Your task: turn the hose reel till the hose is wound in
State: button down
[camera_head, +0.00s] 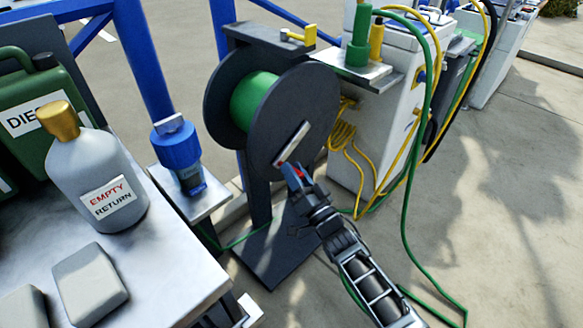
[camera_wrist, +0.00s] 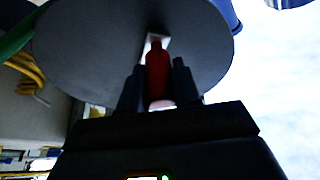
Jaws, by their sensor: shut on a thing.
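The hose reel (camera_head: 311,110) has two dark round flanges on a dark stand, with a green drum (camera_head: 254,98) between them. A light grey crank arm (camera_head: 292,145) lies across the near flange, slanting from upper right to lower left. Its red handle (camera_wrist: 156,72) shows in the wrist view between the two dark fingers. My gripper (camera_head: 290,172) is shut on that handle, at the lower part of the flange. The green hose (camera_head: 436,290) runs over the ground at the right, and a thin stretch (camera_head: 236,242) lies near the stand's foot.
A yellow valve handle (camera_head: 298,37) sits above the reel. A white pedestal (camera_head: 352,165) with yellow cable coils stands close at the right. A bench (camera_head: 185,290) with a grey bottle (camera_head: 92,172) and green canister is at the left. Open pavement lies at the right.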

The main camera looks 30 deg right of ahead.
jog(key=r+m+g+h+p, duration=0.1)
jog(key=r+m+p, duration=0.2)
jog(key=m, duration=0.1)
jog(key=r+m+g+h+p, duration=0.1)
jog(key=r+m+p, duration=0.2)
jog(key=m+p, duration=0.1)
jog(key=a+r+m+g+h+p, duration=0.1)
jog(key=r+m+p, duration=0.2)
jog(key=r+p, duration=0.1)
jog(key=shift+s+m, duration=0.15)
jog(key=shift+m, duration=0.25)
jog(key=shift+w+d+r+m+g+p, duration=0.15)
jog(key=shift+d+r+m+g+p, duration=0.2)
jog(key=shift+r+m, duration=0.35)
jog(key=shift+w+d+r+m+g+p, duration=0.1)
jog(key=shift+d+r+m+g+p, duration=0.25)
jog(key=shift+m, duration=0.55)
jog(key=shift+w+d+r+m, duration=0.1)
jog(key=shift+r+m, duration=0.2)
jog(key=shift+d+r+p, duration=0.1)
jog(key=shift+r+p, duration=0.05)
jog(key=shift+p, duration=0.2)
jog(key=shift+w+d+r+m+g+y+p, duration=0.25)
jog(key=shift+d+r+m+g+p, duration=0.2)
jog(key=shift+d+r+m+p, duration=0.4)
jog(key=shift+w+d+r+m+g+y+p, duration=0.15)
jog(key=shift+w+d+r+m+g+p, duration=0.3)
jog(key=shift+d+m+p, duration=0.6)
jog(key=shift+a+r, duration=0.1)
